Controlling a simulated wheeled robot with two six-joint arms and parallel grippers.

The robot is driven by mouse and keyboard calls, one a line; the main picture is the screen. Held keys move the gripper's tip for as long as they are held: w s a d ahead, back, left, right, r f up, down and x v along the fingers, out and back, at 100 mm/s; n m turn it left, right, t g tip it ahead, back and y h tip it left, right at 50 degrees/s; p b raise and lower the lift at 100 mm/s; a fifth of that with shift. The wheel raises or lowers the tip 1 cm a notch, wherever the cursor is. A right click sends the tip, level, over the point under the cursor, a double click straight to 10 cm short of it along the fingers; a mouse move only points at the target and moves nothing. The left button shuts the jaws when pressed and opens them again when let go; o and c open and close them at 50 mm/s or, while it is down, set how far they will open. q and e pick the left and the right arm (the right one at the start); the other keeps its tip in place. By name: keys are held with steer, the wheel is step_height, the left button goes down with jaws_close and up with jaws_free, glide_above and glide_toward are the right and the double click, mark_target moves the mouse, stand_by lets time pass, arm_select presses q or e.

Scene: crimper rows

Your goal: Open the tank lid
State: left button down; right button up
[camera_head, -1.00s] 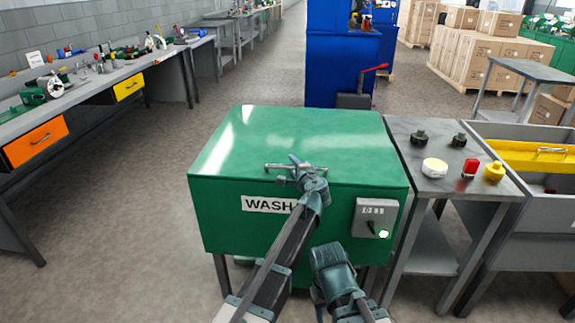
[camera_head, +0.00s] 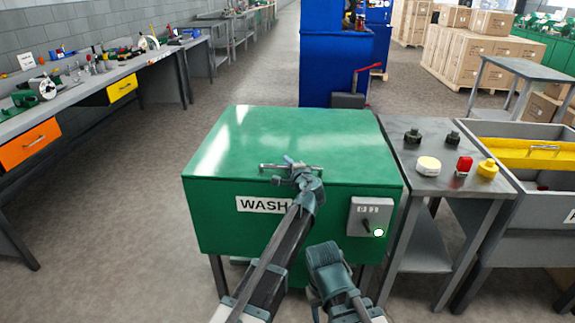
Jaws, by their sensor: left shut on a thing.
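The green wash tank (camera_head: 220,225) stands in front of me with its flat green lid (camera_head: 300,140) lying closed on top. A metal bar handle (camera_head: 268,167) runs along the lid's front edge. My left gripper (camera_head: 293,167) is shut on the handle at its middle and hides part of it. The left arm covers the end of the WASH label (camera_head: 258,204). My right gripper (camera_head: 322,250) is low in front of the tank, apart from the handle; its fingertips do not show clearly.
A grey control box (camera_head: 370,217) with a lit green light is on the tank's front right. A side table (camera_head: 440,170) with several knobs and buttons stands close at right, beside a grey bin with a yellow tray (camera_head: 530,153). A workbench (camera_head: 90,85) runs along the left wall.

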arm_select(q)
steer(key=shift+r, duration=0.1)
stand_by(0.8)
steer(key=w+r+g+p, duration=0.1)
steer(key=w+r+p, duration=0.3)
steer(key=r+p, duration=0.7)
steer(key=w+r+g+p, duration=0.1)
steer(key=w+r+p, duration=0.4)
steer(key=r+p, duration=0.7)
steer(key=w+r+m+g+h+p, duration=0.1)
steer(key=w+r+p, duration=0.4)
steer(key=r+p, duration=0.6)
steer(key=shift+r+g+p, duration=0.15)
steer(key=shift+g+p, duration=0.35)
steer(key=shift+p, duration=3.2)
steer(key=c, duration=1.1)
jaws_free()
steer(key=shift+s, duration=0.1)
